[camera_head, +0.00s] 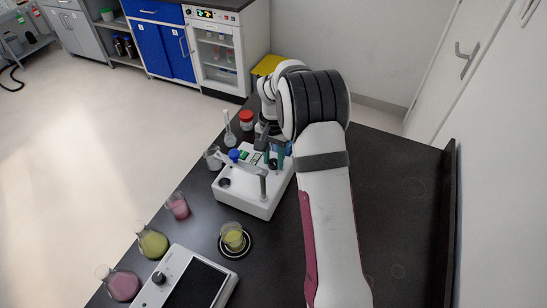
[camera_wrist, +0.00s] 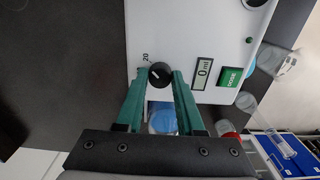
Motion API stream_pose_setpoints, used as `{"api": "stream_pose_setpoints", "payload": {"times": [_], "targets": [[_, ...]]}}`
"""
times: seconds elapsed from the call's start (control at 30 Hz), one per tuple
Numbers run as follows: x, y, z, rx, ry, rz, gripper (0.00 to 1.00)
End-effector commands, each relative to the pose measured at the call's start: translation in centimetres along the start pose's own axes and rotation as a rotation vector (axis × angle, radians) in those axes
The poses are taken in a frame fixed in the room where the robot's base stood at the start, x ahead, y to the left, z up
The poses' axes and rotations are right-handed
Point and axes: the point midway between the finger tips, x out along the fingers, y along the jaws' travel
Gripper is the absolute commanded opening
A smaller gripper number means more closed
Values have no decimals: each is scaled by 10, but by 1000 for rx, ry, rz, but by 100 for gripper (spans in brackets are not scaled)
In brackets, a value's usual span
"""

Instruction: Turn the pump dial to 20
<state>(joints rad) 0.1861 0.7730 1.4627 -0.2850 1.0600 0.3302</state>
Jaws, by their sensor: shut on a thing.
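The pump is a white box (camera_head: 258,203) on the dark bench in the head view. In the wrist view its white top (camera_wrist: 200,25) carries a black round dial (camera_wrist: 160,75) with a small pale mark; its exact direction is hard to read. A "20" label is printed just beside the dial at its upper left. A display (camera_wrist: 203,73) reads 0 ml, with a green button (camera_wrist: 231,77) beside it. My gripper (camera_wrist: 158,80) has its green fingers on both sides of the dial, shut on it. In the head view the arm hides part of the pump.
A blue-topped thing (camera_wrist: 163,122) lies below the dial between my fingers. Around the pump stand a red-capped jar (camera_head: 246,118), a beaker of yellow liquid (camera_head: 233,237), a pink beaker (camera_head: 178,206), flasks and another device (camera_head: 160,290). The bench right of my arm is clear.

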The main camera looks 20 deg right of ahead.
Motion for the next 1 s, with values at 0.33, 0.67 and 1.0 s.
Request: {"api": "stream_pose_setpoints", "payload": {"times": [0.33,0.67,1.0], "targets": [[0,0,0,0,0,0,67],[-4,0,0,0,1,-1,67],[-93,-1,-1,0,5,-4,67]]}}
